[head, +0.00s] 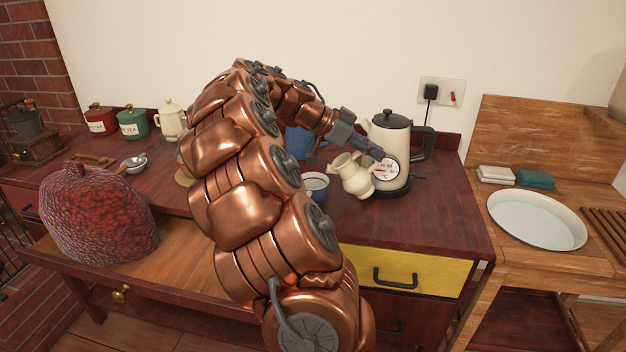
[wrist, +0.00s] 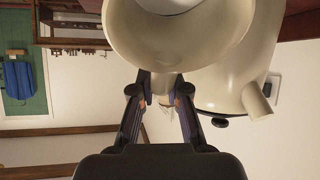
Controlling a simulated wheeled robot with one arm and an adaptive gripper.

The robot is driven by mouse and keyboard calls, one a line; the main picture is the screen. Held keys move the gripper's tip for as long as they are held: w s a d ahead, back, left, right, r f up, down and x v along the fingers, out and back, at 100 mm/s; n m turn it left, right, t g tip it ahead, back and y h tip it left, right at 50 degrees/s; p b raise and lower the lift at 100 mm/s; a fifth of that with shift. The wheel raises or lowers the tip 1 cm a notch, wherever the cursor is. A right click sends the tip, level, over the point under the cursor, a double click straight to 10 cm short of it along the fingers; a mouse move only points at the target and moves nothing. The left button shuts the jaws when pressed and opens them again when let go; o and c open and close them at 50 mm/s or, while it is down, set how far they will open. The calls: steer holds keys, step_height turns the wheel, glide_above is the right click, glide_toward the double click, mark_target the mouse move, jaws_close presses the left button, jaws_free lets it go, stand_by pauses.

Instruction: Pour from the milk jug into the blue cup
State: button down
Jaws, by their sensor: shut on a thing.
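The cream milk jug (head: 355,178) is in the head view, tilted to the left, its mouth up and to the left toward the cup. My gripper (head: 381,157) is shut on the jug's right side, where the handle would be; the grasped part is hard to make out. In the wrist view the fingers (wrist: 160,98) close below the large pale jug body (wrist: 180,45). The blue cup (head: 318,190) stands upright on the dark red counter, left of and a little lower than the jug, its left side partly hidden by my arm. No stream of milk shows.
A cream kettle (head: 390,135) with a dial stands close behind the jug. A blue vessel (head: 298,142) is partly hidden behind my arm. A red textured cosy (head: 98,213) is at the left. A white round tray (head: 538,220) lies on the wooden stand at right.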

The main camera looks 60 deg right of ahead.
steer(key=shift+w+a+r+g+h+p, duration=0.2)
steer(key=shift+w+g+h+p, duration=0.1)
steer(key=shift+w+g, duration=0.1)
steer(key=shift+w+a+r+g+h+p, duration=0.2)
steer(key=shift+w+g+p, duration=0.1)
steer(key=shift+g, duration=0.1)
stand_by(1.1)
steer(key=shift+w+a+r+g+h+p, duration=0.15)
steer(key=shift+w+r+g+h+p, duration=0.15)
steer(key=shift+r+g+h+p, duration=0.25)
stand_by(0.7)
steer(key=shift+f, duration=0.15)
steer(key=shift+s+f+t+y+b, duration=0.35)
steer(key=shift+f+t+y+b, duration=0.1)
steer(key=shift+f+t+b, duration=0.15)
steer(key=shift+s+d+f+t+y+b, duration=0.1)
steer(key=shift+s+d+t+y+b, duration=0.3)
steer(key=shift+s+d+t, duration=0.05)
steer(key=shift+s, duration=0.1)
